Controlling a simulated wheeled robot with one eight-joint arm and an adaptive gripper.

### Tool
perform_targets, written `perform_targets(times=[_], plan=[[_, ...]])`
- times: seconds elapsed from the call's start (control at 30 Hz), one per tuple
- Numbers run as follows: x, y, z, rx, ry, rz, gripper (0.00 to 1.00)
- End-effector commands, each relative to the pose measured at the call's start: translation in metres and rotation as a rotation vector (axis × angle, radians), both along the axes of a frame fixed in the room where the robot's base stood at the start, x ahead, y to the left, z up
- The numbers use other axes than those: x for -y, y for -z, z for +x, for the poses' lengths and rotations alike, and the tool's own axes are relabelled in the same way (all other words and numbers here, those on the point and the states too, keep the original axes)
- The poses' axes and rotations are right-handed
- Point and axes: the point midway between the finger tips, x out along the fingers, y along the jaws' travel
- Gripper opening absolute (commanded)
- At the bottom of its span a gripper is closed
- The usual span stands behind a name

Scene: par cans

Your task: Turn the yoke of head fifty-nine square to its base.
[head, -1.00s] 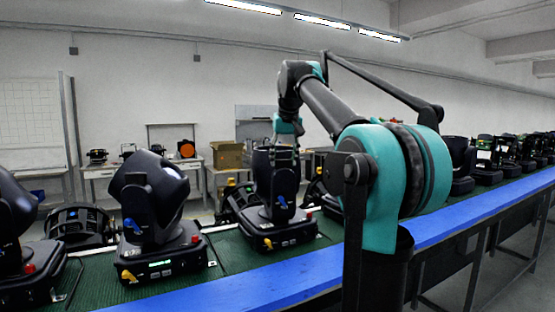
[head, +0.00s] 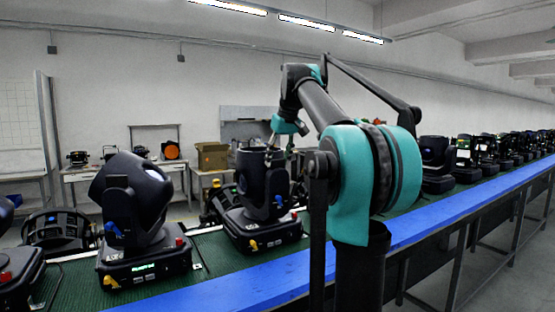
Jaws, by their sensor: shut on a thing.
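A black moving head (head: 262,182) stands on the green belt in the middle of the head view. Its square base (head: 262,234) has a yellow lever and a red part. The near yoke arm (head: 276,192), with a blue lever, sits right of the base's middle, so the yoke looks turned from square. My gripper (head: 281,150) reaches down from behind and is shut at the top of this head's yoke. The fingertips are small and partly hidden, so the exact contact is unclear. I cannot read a number on this head.
Another head (head: 132,200) with a lit green display stands tilted on the left. A blue rail (head: 240,290) runs along the belt's near edge. More heads (head: 470,150) line the belt to the right. Workbenches and a cardboard box (head: 212,156) stand behind.

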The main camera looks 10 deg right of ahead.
Motion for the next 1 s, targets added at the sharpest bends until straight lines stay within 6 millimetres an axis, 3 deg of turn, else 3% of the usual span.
perform_targets(times=[0.03,0.2,0.57,0.73,1.0], plan=[[0.001,0.000,0.000,0.001,0.002,-0.001,0.51],[0.000,0.000,0.000,0.000,0.001,-0.001,0.70],[0.001,-0.004,-0.001,0.000,0.002,0.000,0.70],[0.003,-0.024,-0.009,0.000,0.002,0.000,0.70],[0.010,-0.074,-0.029,0.000,0.003,0.000,0.70]])
